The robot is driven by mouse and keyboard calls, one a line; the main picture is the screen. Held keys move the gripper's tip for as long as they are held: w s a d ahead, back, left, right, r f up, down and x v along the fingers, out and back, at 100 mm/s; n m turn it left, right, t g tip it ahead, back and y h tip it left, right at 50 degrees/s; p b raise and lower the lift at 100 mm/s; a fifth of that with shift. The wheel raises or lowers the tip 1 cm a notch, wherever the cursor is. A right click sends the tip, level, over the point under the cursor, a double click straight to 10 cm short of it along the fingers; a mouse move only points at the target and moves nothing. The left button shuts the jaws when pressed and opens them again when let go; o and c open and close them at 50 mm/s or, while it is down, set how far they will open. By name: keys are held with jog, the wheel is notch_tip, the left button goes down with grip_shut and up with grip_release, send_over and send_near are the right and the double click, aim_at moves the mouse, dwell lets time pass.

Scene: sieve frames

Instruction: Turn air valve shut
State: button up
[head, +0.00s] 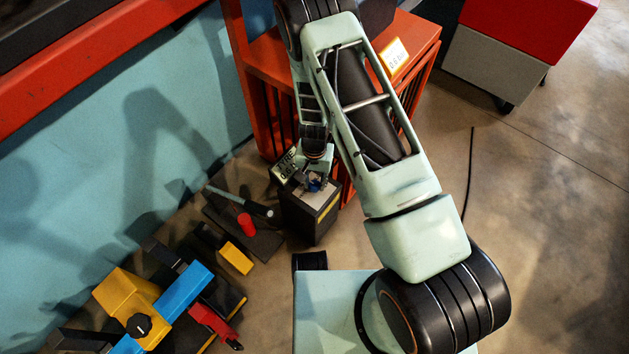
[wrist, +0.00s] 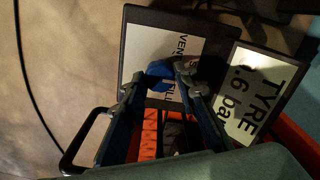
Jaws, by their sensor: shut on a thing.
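The air valve has a blue handle (wrist: 161,69) on top of a dark box, over a pale plate (wrist: 137,52) lettered with what looks like VENT and FILL. In the head view the dark box (head: 308,222) stands on the floor beside the orange frame. My gripper (wrist: 156,82) reaches over the plate, its fingers shut on the blue handle; in the head view my gripper (head: 316,180) is small and partly hides it. A tilted sign (wrist: 258,92) reading TYRE and what looks like 0.6 bar stands beside the plate. Part of the plate's lettering is hidden by the fingers.
An orange frame (head: 271,72) stands behind the box. A dark board with a red cylinder (head: 247,225) lies to its left. Yellow and blue machinery (head: 182,290) fills the lower left. A red and grey cabinet (head: 497,62) stands upper right. The floor at right is open, with a thin cable.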

aim_at(315, 184)
dwell(0.3)
jog(key=o, duration=1.2)
jog(key=shift+c, duration=0.2)
jog(key=shift+r, duration=0.1)
notch_tip(315, 184, up, 12)
jog(key=shift+w, duration=0.1)
